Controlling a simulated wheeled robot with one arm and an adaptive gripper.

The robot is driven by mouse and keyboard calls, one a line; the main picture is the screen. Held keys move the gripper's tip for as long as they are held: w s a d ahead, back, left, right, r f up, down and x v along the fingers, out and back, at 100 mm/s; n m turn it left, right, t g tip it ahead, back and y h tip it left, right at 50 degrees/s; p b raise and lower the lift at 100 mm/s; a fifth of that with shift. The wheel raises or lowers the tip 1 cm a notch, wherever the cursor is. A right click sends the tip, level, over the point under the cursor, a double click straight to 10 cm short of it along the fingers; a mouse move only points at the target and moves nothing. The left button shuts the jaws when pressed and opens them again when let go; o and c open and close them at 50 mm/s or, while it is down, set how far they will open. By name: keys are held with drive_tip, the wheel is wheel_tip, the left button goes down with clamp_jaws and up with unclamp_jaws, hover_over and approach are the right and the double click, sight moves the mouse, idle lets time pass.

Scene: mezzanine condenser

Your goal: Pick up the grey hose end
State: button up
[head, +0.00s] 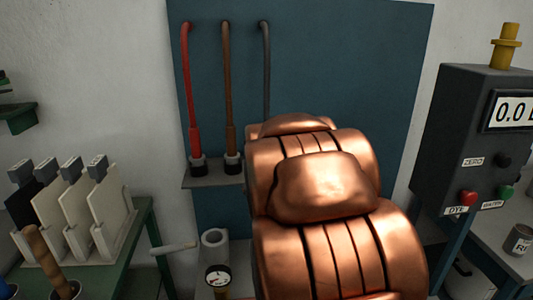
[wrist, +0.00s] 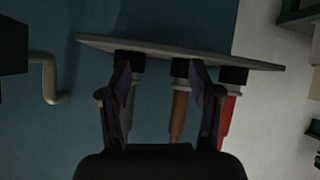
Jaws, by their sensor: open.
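The grey hose (head: 266,70) hangs at the right of three hoses on the blue panel. Its lower end is hidden behind my copper arm in the head view. In the wrist view the grey hose end (wrist: 127,113) is at the left, partly covered by the left finger, with its black foot at the shelf. My gripper (wrist: 161,85) is open, its fingers spread in front of the hoses. The brown hose (wrist: 180,95) shows between the fingers, nearer the right one. Nothing is held. The gripper is hidden in the head view.
The red hose (head: 189,90) hangs at the far left and its end stands on the grey shelf (head: 208,181). A crank handle (wrist: 50,80) sticks out beside the shelf in the wrist view. A dark control box (head: 455,135) stands at right, and a rack of plates (head: 75,210) at left.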

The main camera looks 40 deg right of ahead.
drive_tip(key=d+r+t, duration=0.1)
drive_tip(key=d+t, duration=0.1)
drive_tip(key=d, duration=0.1)
drive_tip(key=w+d+r+t+b, duration=0.1)
drive_tip(key=d+t, duration=0.1)
drive_tip(key=d, duration=0.1)
drive_tip(key=w+d+r+t, duration=0.1)
drive_tip(key=d+t, duration=0.1)
drive_tip(key=d, duration=0.2)
drive_tip(key=shift+w+d+n+b, duration=0.1)
drive_tip(key=shift+w+n+b, duration=0.15)
drive_tip(key=shift+n+b, duration=0.1)
drive_tip(key=shift+s+d+r+t+y, duration=0.2)
drive_tip(key=shift+d+r+t+y, duration=0.25)
drive_tip(key=shift+t, duration=0.35)
drive_tip(key=shift+x, duration=1.2)
drive_tip(key=w, duration=0.2)
drive_tip(key=w+r+p, duration=0.1)
drive_tip(key=w, duration=0.1)
drive_tip(key=shift+d, duration=0.2)
drive_tip(key=shift+w+d+p, duration=0.3)
drive_tip(key=shift+w+p, duration=0.05)
drive_tip(key=shift+w, duration=0.3)
clamp_jaws()
